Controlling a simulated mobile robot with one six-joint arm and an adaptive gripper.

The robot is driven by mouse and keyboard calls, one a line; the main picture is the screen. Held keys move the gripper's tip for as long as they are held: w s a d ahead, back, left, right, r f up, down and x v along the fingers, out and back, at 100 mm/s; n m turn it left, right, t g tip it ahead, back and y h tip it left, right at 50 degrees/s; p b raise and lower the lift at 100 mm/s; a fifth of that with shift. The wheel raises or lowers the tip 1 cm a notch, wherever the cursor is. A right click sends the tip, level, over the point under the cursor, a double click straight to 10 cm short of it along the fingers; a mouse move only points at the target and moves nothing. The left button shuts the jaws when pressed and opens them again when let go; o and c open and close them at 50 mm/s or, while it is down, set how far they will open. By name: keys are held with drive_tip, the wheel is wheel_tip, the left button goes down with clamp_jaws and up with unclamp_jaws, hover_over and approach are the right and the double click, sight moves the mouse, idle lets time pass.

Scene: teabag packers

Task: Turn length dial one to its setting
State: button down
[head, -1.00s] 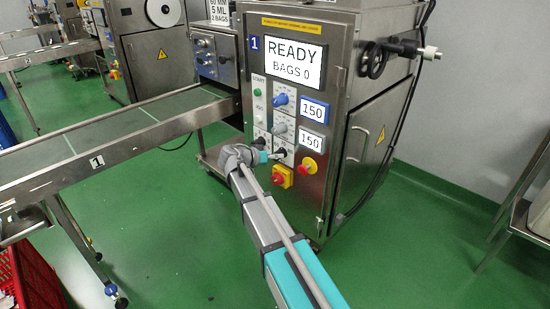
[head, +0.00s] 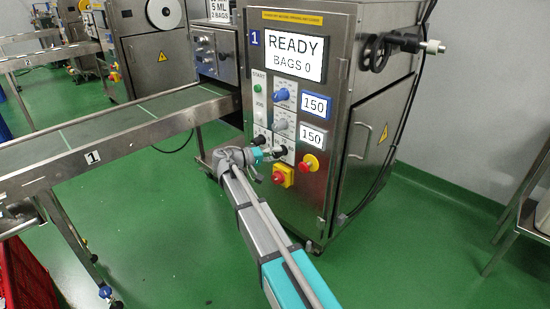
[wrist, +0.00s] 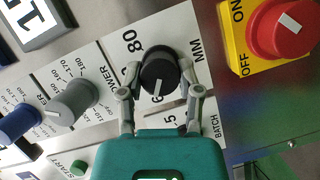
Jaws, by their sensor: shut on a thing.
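The length dial (wrist: 158,66) is a black round knob on a white plate marked MM, seen in the wrist view. Its pale pointer line lies on its lower side, near a partly hidden number starting with 6. A printed 80 shows to its upper left. My gripper (wrist: 160,84) has one finger on each side of the knob and is shut on it. In the head view my gripper (head: 270,153) is at the lower part of machine 1's front panel (head: 316,197), and the dial is mostly hidden there.
A grey dial (wrist: 73,102) and a blue dial (wrist: 18,122) sit beside it. The red and yellow switch (wrist: 280,30) is at upper right in the wrist view. The screen (head: 295,59) reads READY, BAGS 0. A conveyor (head: 110,130) runs to the left.

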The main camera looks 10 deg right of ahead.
drive_tip(key=shift+n, duration=0.3)
drive_tip(key=shift+c, duration=1.4)
unclamp_jaws()
